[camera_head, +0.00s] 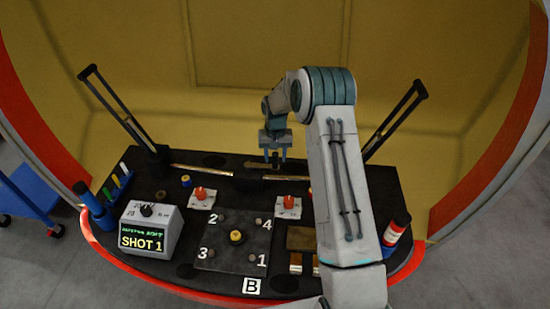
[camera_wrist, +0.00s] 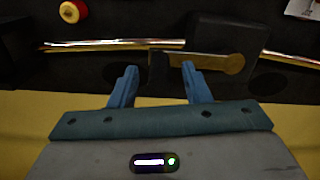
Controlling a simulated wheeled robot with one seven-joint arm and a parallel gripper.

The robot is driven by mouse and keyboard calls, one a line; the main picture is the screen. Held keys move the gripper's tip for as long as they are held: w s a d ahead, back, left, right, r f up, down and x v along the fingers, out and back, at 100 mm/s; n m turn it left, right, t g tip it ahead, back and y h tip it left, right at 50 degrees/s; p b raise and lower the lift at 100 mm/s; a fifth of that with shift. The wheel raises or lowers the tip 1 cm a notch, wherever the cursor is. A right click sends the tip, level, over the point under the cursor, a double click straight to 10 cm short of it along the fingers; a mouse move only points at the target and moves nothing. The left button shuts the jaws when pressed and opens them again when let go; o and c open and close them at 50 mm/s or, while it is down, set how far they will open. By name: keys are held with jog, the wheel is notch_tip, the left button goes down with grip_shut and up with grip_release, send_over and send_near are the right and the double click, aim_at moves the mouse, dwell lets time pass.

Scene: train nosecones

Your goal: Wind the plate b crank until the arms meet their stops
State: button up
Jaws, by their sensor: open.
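My gripper (camera_head: 275,158) is open above the back middle of the black table. In the wrist view, my gripper's two blue fingers (camera_wrist: 159,72) stand apart, with a black upright handle (camera_wrist: 158,72) between their tips. I cannot tell whether they touch it. The handle joins a brass crank bar (camera_wrist: 215,63), which runs right to a dark block (camera_wrist: 228,35). Two black arms, left (camera_head: 112,100) and right (camera_head: 398,118), tilt up and outward at the table's back. Their stops cannot be made out. A dark square plate (camera_head: 210,255) carries numbers 1 to 4, with a B label (camera_head: 252,286) at its front.
A grey box reading SHOT 1 (camera_head: 145,240) stands front left. Two red knobs (camera_head: 200,193) (camera_head: 290,201) sit on white bases. Blue cylinders (camera_head: 95,208) stand at left, and a red-white cylinder (camera_head: 397,231) at right. A shiny rod (camera_wrist: 100,45) lies near the crank. A yellow curved wall (camera_head: 240,45) rises behind.

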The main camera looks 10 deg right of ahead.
jog(key=shift+f, duration=0.95)
grip_shut()
